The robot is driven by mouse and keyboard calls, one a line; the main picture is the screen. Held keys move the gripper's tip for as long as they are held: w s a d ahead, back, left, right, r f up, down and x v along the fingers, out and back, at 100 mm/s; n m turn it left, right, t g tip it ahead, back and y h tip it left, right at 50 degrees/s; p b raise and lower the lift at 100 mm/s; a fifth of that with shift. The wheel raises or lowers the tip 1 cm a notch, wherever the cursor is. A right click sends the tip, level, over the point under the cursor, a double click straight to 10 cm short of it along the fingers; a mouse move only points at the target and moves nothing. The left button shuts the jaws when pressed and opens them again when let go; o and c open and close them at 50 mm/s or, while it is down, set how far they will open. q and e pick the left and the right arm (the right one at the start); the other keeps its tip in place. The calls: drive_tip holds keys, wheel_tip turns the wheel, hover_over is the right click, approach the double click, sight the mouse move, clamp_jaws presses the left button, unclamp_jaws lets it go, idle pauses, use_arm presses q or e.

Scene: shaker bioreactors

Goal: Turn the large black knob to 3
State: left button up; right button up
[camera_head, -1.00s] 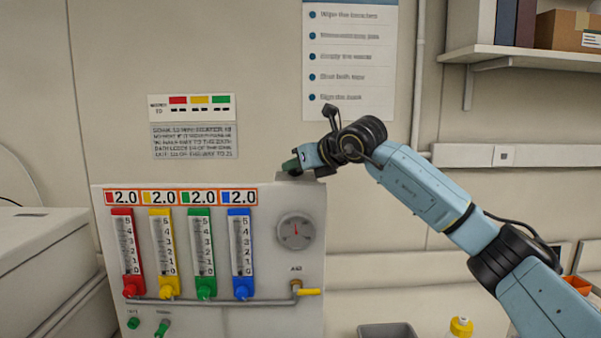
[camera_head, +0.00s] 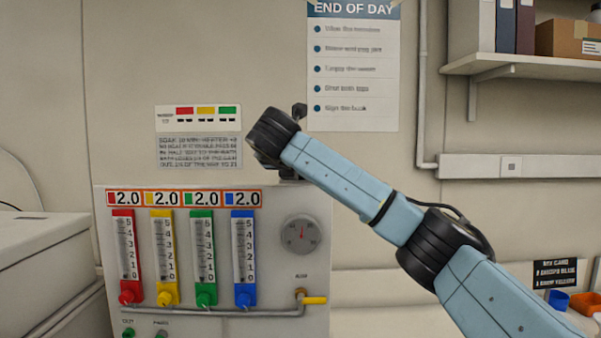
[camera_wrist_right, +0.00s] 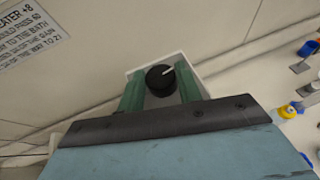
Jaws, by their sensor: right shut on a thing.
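The large black knob (camera_wrist_right: 157,82) shows in the right wrist view, round and dark, with a white pointer line toward its upper right. No numbers around it are legible. My right gripper (camera_wrist_right: 160,76) has its two green fingers on either side of the knob and is shut on it. In the head view my right arm reaches in from the right to just above the panel's top edge, and its wrist hides the fingers and the knob. My left gripper is not in view.
A shelf (camera_head: 530,62) with binders and a box is at upper right.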

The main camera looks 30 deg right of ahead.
drive_tip(key=shift+w+a+m+g+h, duration=0.1)
drive_tip(key=shift+m+g+h, duration=0.4)
drive_tip(key=shift+m+g, duration=0.3)
drive_tip(key=shift+f, duration=0.1)
drive_tip(key=o, duration=1)
drive_tip(key=shift+b+v, duration=2.65)
drive_tip(key=shift+v, duration=4)
